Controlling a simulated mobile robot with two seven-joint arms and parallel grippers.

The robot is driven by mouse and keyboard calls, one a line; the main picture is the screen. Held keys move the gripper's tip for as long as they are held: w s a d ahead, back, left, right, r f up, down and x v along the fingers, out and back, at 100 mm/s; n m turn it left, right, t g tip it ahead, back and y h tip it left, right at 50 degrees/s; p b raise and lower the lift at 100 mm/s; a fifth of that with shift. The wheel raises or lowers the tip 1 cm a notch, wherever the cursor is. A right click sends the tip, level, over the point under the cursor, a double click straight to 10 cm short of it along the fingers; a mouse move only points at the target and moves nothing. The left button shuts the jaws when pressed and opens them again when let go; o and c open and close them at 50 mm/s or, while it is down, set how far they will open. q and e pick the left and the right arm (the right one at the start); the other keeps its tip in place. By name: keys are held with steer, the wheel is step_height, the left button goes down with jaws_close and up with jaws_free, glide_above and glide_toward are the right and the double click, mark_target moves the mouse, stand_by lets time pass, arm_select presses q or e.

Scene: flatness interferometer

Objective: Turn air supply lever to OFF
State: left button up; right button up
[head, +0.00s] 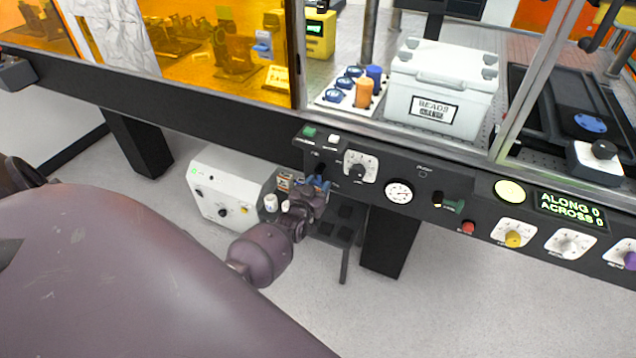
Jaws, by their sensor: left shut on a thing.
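The dark front panel (343,183) carries controls below the bench edge. A small dark lever (320,168) stands out at its left end, left of a white-plated dial. I take it for the air supply lever, though its label is too small to read. My left gripper (318,184) reaches up from below with its blue fingers shut on this lever. The fingers and wrist hide much of the lever, so its exact angle cannot be told. My right gripper is out of view.
A white box (222,187) with knobs stands below. A small dark table (345,212) with white containers is close under my wrist. Open floor lies in front.

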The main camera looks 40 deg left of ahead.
arm_select(q)
steer(key=o, duration=0.9)
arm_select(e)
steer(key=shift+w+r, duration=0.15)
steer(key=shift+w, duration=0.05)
arm_select(q)
steer(key=shift+p+v, duration=0.75)
steer(key=shift+v, duration=4.7)
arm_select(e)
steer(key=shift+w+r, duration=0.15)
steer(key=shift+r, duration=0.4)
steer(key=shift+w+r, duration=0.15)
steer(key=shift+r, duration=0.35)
arm_select(q)
steer(key=shift+f, duration=0.1)
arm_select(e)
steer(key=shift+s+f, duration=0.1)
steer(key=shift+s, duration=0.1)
